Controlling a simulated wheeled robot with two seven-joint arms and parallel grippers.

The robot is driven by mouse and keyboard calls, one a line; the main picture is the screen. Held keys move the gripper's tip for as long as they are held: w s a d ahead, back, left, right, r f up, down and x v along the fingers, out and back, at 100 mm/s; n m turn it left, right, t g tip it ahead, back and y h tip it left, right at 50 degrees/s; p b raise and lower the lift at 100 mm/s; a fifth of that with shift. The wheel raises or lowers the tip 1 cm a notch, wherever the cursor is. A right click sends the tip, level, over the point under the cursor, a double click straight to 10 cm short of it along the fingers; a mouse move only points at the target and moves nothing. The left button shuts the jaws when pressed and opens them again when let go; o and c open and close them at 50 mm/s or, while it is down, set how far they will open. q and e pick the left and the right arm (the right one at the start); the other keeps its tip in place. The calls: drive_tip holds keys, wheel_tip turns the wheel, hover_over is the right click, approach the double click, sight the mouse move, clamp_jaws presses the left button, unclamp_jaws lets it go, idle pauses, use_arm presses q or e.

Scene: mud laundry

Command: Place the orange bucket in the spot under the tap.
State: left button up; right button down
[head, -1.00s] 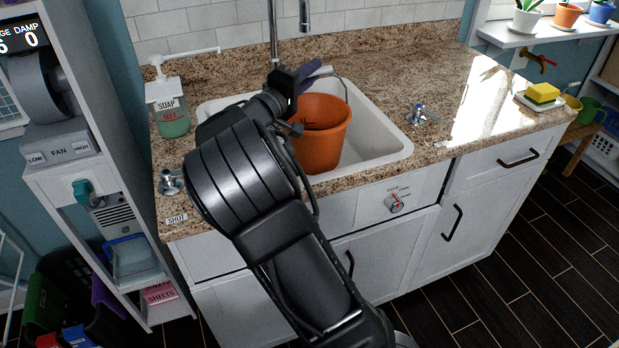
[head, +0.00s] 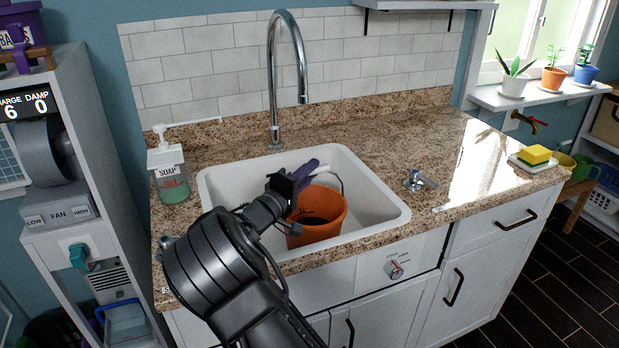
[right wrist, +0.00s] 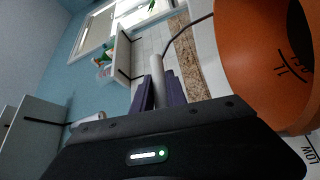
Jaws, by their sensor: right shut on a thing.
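The orange bucket (head: 318,228) hangs upright at the front half of the white sink basin (head: 372,208). Its wire handle with a white grip stands up above the rim. I cannot tell whether the bucket's bottom touches the basin. My left gripper is out of view.
A soap dispenser (head: 168,172) stands left of the basin. A tap knob (head: 416,181) sits on the counter at right, with a yellow sponge (head: 534,155) on a dish farther right. The back of the basin and the counter between are clear.

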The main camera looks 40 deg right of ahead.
drive_tip(key=shift+f, duration=0.9)
drive_tip(key=shift+f, duration=0.2)
drive_tip(key=c, duration=1.3)
unclamp_jaws()
drive_tip(key=shift+c, duration=0.2)
drive_tip(key=shift+r, duration=0.15)
drive_tip(key=shift+r, duration=0.15)
drive_tip(key=b+v, duration=0.1)
drive_tip(key=v, duration=0.6)
drive_tip(key=shift+a, duration=0.25)
drive_tip(key=shift+s, duration=0.1)
